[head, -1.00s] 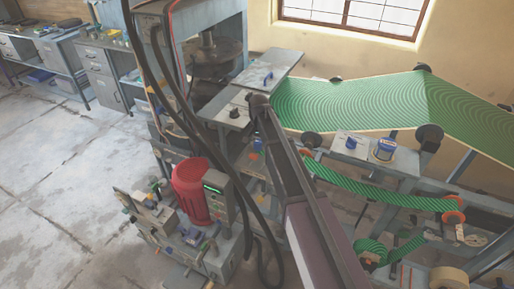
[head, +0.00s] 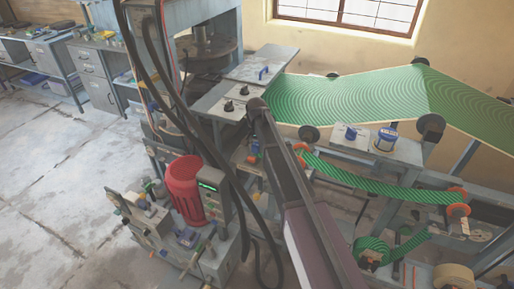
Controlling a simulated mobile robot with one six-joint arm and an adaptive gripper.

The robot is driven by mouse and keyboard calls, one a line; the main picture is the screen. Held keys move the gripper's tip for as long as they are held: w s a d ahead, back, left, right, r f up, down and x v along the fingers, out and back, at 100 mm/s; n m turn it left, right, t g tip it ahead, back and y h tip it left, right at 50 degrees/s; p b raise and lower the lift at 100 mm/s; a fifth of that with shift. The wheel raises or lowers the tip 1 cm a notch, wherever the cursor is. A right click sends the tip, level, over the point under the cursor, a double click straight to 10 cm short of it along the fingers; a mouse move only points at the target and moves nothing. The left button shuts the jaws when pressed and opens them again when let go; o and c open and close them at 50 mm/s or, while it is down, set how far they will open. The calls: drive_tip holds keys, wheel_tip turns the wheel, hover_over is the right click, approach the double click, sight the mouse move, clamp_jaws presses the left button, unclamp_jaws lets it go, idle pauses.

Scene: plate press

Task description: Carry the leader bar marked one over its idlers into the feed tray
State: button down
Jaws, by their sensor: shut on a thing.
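My arm (head: 285,185) crosses the middle of the head view and its dark upper end reaches the grey table edge. My gripper is not visible; the arm or the machine hides it. The leader bar marked one cannot be made out. A narrow green striped band (head: 385,190) sags between an orange-flanged idler (head: 457,197) at right and another orange idler (head: 303,158) beside my arm. Its left end is lost near the arm. The band also runs down at right to a green striped roll (head: 372,250). I cannot identify the feed tray with certainty.
A wide green patterned sheet (head: 360,100) runs over dark rollers at the back right. A grey table (head: 262,62) stands before the press. A red motor (head: 182,190) and hanging black cables stand left of my arm. Open floor (head: 50,180) lies at far left.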

drive_tip(key=shift+f, duration=0.35)
drive_tip(key=shift+c, duration=1.3)
unclamp_jaws()
drive_tip(key=shift+r, duration=0.2)
